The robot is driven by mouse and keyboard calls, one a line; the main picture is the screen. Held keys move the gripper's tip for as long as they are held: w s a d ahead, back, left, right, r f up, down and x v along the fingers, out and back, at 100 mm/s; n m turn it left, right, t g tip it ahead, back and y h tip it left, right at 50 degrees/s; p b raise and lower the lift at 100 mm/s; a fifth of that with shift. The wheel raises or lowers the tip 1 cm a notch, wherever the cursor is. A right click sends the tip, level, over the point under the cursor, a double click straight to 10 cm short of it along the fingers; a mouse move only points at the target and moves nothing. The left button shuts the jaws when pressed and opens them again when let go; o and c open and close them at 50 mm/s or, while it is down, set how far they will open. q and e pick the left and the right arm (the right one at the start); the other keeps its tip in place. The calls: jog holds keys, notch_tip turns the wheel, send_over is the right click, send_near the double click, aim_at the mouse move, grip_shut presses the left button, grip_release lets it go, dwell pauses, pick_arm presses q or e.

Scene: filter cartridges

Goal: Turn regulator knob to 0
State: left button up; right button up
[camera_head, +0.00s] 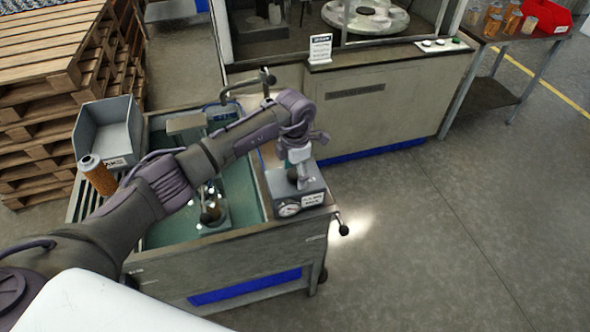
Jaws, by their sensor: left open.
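The regulator is a grey box (312,187) on the right corner of the cart, with a round white gauge (289,210) and a small white label on its front. A dark knob (292,175) shows small on its top; its setting cannot be read. My left arm reaches across the cart from the left. My left gripper (299,158) is open and points down just above the regulator top, close to the knob. I cannot tell whether it touches the knob. My right gripper is out of view.
The cart (235,246) holds a grey bin (109,133), an orange cartridge (97,174) and a second small fixture (211,214). Stacked pallets (35,100) stand at left. A machine cabinet (390,105) stands behind. The floor at right is clear.

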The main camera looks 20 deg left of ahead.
pick_arm(q)
jog(key=shift+f, duration=0.3)
jog(key=c, duration=1.1)
jog(key=shift+c, duration=0.2)
